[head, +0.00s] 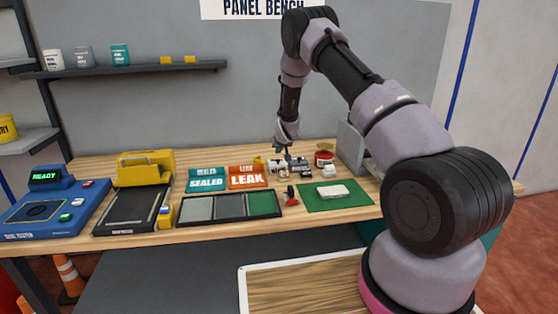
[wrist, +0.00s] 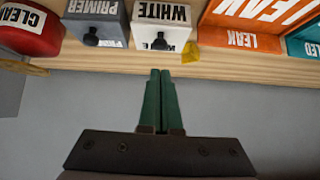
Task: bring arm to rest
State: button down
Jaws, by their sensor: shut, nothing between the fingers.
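My arm reaches from the right over the wooden bench in the head view. My gripper (head: 287,152) points down near the back of the bench, left of a red can (head: 324,158). In the wrist view the two green fingers of my gripper (wrist: 160,75) lie side by side, shut and empty. The wrist view is upside down, with a grey container (wrist: 97,22) marked PRIMER and a white one (wrist: 158,28) marked WHITE just beyond the fingertips. I cannot tell whether the fingers touch anything.
The orange LEAK bin (head: 248,178) and teal SEALED bin (head: 207,181) stand left of my gripper. A sectioned tray (head: 230,219) and a green mat (head: 350,203) with a white part lie in front. A yellow machine (head: 145,168) and blue tester (head: 50,212) are at left.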

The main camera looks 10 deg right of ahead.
jog(key=s+f, duration=0.1)
jog(key=s, duration=0.1)
jog(key=s+f, duration=0.2)
jog(key=s, duration=0.1)
jog(key=s+f, duration=0.1)
jog(key=s, duration=0.2)
jog(key=shift+s+d+f, duration=0.1)
jog(key=shift+s+f, duration=0.05)
jog(key=s+d+r+m, duration=0.1)
jog(key=s+r, duration=0.4)
jog(key=r, duration=0.6)
jog(key=s+d+r+m+g, duration=0.15)
jog(key=s+r, duration=0.25)
jog(key=r, duration=0.7)
jog(key=s+d+r+m, duration=0.15)
jog(key=s+r, duration=0.35)
jog(key=r, duration=0.6)
jog(key=s+r, duration=0.3)
jog(key=s, duration=0.7)
jog(key=s+r+y, duration=0.1)
jog(key=s+r, duration=0.3)
jog(key=s, duration=0.6)
jog(key=s+r+y, duration=0.1)
jog(key=s+r, duration=0.3)
jog(key=s, duration=0.6)
jog(key=shift+d+g, duration=0.35)
